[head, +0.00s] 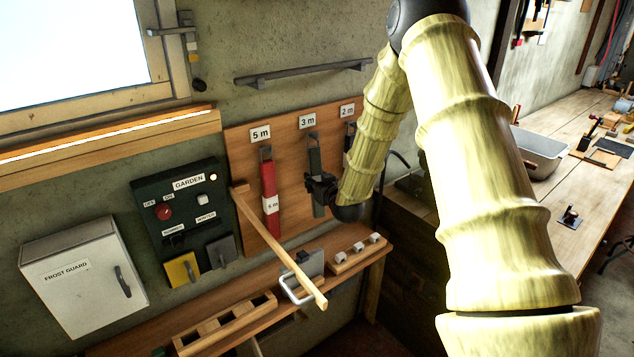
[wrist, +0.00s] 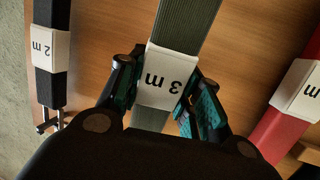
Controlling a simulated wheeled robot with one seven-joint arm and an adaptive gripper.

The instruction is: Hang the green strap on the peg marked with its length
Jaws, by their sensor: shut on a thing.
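The green strap (head: 315,162) hangs upright on the wall board, its top buckle at the peg under the "3 m" sign (head: 307,121). Whether the buckle is fully over the peg is too small to tell. My gripper (head: 320,188) is shut on the strap at its lower part. In the wrist view, which is upside down, the fingers (wrist: 163,86) are on both sides of its white "3 m" tag (wrist: 168,78). The strap also shows in the wrist view (wrist: 188,22).
A red strap (head: 269,180) tagged 5 m hangs under the "5 m" sign (head: 260,133), left of my gripper. A black strap (wrist: 50,85) tagged 2 m hangs on the other side. A wooden rail (head: 275,240) juts out below left. A shelf (head: 345,285) runs underneath.

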